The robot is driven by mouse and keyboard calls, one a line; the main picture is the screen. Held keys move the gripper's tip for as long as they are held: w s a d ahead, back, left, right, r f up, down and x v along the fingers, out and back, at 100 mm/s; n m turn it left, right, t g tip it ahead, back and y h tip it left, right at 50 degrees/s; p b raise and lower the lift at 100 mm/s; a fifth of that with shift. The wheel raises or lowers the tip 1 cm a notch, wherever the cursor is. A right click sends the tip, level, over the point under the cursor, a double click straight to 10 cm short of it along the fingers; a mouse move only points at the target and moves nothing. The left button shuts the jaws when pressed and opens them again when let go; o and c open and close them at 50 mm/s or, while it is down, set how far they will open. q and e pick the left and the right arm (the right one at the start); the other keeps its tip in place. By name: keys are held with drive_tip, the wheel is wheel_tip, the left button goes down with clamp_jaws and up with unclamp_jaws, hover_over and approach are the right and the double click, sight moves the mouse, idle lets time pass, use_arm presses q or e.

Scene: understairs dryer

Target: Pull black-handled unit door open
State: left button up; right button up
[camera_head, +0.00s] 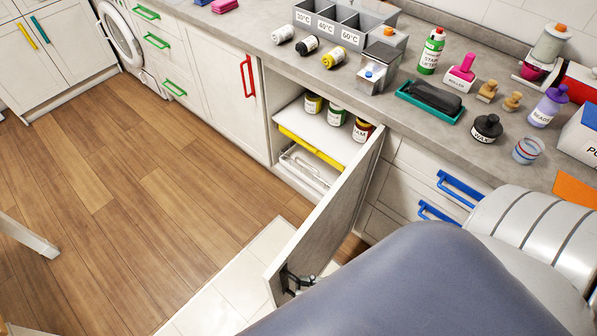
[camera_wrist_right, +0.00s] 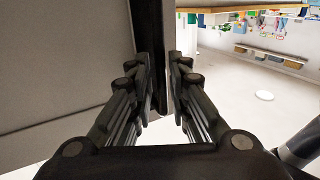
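The black-handled unit door (camera_head: 335,205) stands swung out wide from its cabinet, hinged at the right side of the opening. Its inner face shows in the head view; its black handle cannot be made out. My right gripper (camera_head: 292,282) is at the door's free end, mostly hidden behind my own arm. In the right wrist view the gripper's fingers (camera_wrist_right: 162,90) are close together on either side of the door's dark edge (camera_wrist_right: 166,40), with a pale panel to the left. The open cabinet (camera_head: 318,140) shows jars on a shelf. My left gripper is not in view.
Drawers with blue handles (camera_head: 461,188) are right of the door. A unit with a red handle (camera_head: 247,76) stands to the left. The worktop (camera_head: 420,140) above carries bottles, a black-and-teal tray and bins. The wooden floor (camera_head: 150,190) left of the door is clear.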

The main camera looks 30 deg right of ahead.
drive_tip(key=v, duration=0.9)
drive_tip(key=shift+d, duration=0.1)
